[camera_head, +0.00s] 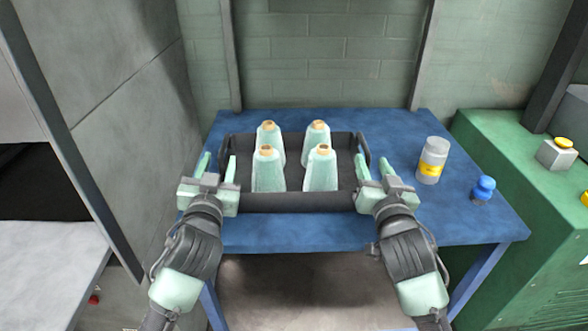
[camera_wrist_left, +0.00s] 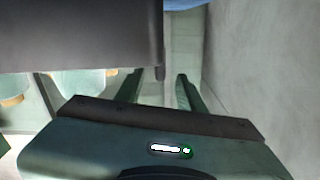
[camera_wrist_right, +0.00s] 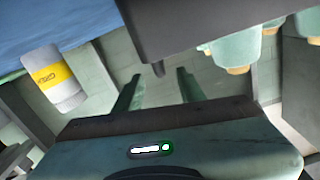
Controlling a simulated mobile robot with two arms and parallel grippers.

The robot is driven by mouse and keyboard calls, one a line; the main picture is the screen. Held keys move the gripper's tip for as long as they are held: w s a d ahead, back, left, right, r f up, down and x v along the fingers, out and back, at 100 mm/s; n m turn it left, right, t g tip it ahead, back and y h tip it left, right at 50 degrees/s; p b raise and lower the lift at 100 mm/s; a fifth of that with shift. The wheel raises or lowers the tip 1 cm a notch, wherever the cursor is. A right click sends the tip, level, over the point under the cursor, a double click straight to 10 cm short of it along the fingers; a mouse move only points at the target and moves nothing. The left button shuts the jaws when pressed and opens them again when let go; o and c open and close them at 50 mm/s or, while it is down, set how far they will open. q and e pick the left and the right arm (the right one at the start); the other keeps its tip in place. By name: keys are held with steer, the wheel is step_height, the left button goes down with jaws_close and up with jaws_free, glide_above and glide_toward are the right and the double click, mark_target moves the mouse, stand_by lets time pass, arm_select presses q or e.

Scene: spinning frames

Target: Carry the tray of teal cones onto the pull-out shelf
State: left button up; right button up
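The dark tray (camera_head: 290,203) sits on the blue table and holds several upright pale teal cones (camera_head: 320,172) with tan tips. My left gripper (camera_head: 219,158) is open at the tray's left end, and my right gripper (camera_head: 371,157) is open at its right end. In the left wrist view, a dark part of the tray (camera_wrist_left: 80,35) reaches toward the gap between the spread fingers. The right wrist view shows the tray (camera_wrist_right: 200,22) in much the same way. I cannot tell whether any finger touches it. I cannot clearly identify the pull-out shelf.
A pale grey surface (camera_head: 45,255) lies below a dark opening at the far left. A grey bottle with a yellow label (camera_head: 432,160) and a small blue bottle (camera_head: 483,190) stand right of the tray on the blue table (camera_head: 300,234). A green cabinet (camera_head: 535,200) stands at the right.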

mark_target(224, 142)
arm_select(q)
steer(key=shift+w+a+f, duration=0.1)
steer(key=shift+w, duration=1.9)
steer(key=shift+w+a, duration=0.1)
steer(key=shift+w, duration=1.9)
arm_select(e)
steer(key=shift+w+a, duration=0.2)
steer(key=shift+w, duration=3.8)
arm_select(q)
jaws_close()
arm_select(e)
jaws_close()
steer(key=shift+d+f, duration=0.1)
